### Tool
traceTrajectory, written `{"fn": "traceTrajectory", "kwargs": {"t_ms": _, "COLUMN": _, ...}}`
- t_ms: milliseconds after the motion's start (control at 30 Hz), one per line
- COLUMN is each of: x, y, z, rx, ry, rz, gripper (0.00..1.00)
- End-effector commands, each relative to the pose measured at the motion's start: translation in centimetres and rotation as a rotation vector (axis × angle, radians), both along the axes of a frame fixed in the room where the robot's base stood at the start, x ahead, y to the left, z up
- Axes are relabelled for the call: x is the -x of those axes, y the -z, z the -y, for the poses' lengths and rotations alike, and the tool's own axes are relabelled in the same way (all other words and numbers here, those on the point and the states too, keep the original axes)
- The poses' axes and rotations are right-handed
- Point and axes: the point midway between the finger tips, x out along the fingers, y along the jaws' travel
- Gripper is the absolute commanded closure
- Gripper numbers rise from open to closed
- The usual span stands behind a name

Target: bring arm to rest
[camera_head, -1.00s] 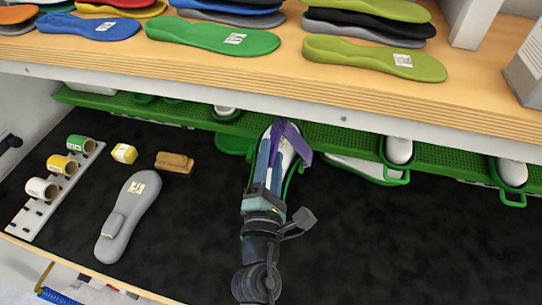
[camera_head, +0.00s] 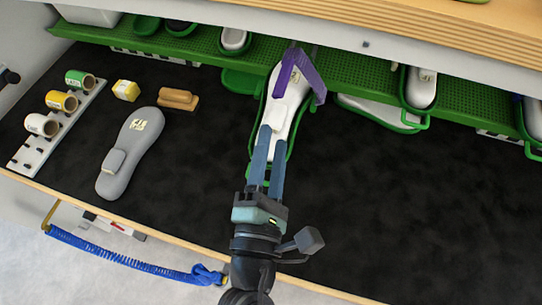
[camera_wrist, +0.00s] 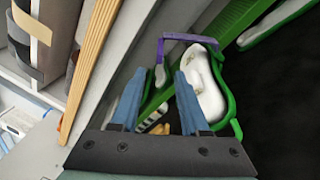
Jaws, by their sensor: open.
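My gripper (camera_head: 272,132) is open, with its two blue fingers apart and nothing held between them. In the head view it reaches over the front part of a white shoe-shaped form (camera_head: 285,95) in a green frame (camera_head: 290,143). A purple bracket (camera_head: 300,68) arches across the far part of the form. In the wrist view, my gripper (camera_wrist: 159,78) points toward the same white form (camera_wrist: 205,88) and purple bracket (camera_wrist: 185,38). I cannot tell whether a finger touches the form.
A grey block (camera_head: 130,150) shaped like a sole, a yellow piece (camera_head: 126,90), a brown brush-like piece (camera_head: 178,98) and a rack (camera_head: 38,150) with colored rolls lie left. A green perforated shelf (camera_head: 340,70) runs behind. The dark mat (camera_head: 400,195) is clear at right.

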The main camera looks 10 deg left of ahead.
Motion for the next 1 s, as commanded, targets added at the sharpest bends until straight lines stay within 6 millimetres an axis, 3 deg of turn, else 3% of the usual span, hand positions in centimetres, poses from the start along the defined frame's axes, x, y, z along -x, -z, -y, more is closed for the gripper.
{"fn": "traceTrajectory", "kwargs": {"t_ms": 200, "x": 1.0, "y": 0.1, "z": 0.1, "rx": -0.001, "ry": 0.001, "rz": 0.0, "gripper": 0.55}}
{"fn": "traceTrajectory", "kwargs": {"t_ms": 767, "x": 0.9, "y": -0.2, "z": 0.2, "rx": -0.01, "ry": 0.002, "rz": 0.004, "gripper": 0.55}}
{"fn": "traceTrajectory", "kwargs": {"t_ms": 867, "x": 0.0, "y": -1.9, "z": 0.6, "rx": -0.09, "ry": 0.014, "rz": 0.031, "gripper": 0.55}}
{"fn": "traceTrajectory", "kwargs": {"t_ms": 1000, "x": -2.7, "y": -7.7, "z": 2.2, "rx": -0.383, "ry": 0.031, "rz": 0.129, "gripper": 0.55}}
